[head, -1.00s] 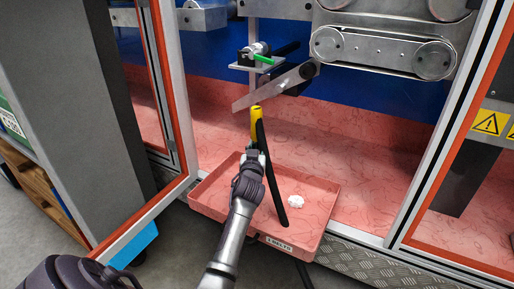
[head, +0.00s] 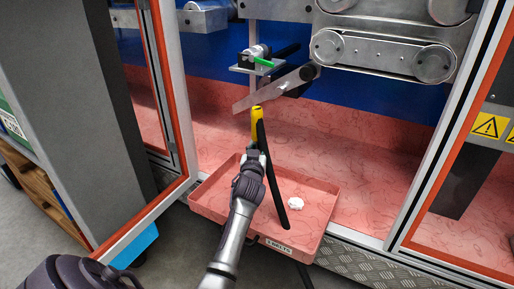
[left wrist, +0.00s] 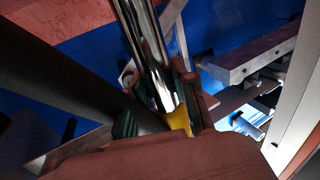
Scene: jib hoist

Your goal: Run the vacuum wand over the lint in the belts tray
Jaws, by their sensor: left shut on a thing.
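The belts tray (head: 325,203) is a shallow pinkish-red tray with a label on its front edge. A white clump of lint (head: 296,203) lies in it, right of the wand. The vacuum wand (head: 271,175) is a black tube with a yellow upper part, tilted, its lower end close to the left of the lint. My left gripper (head: 253,157) is shut on the wand above the tray. In the left wrist view the fingers (left wrist: 165,120) close around it, beside a shiny metal tube. Whether the wand's tip touches the tray is not clear. My right gripper is not in view.
A slanted metal plate (head: 270,92) and a small bracket with a green part (head: 256,61) hang above the tray. Metal belt rollers (head: 385,53) are at upper right. An orange-edged door frame (head: 160,205) stands open at left.

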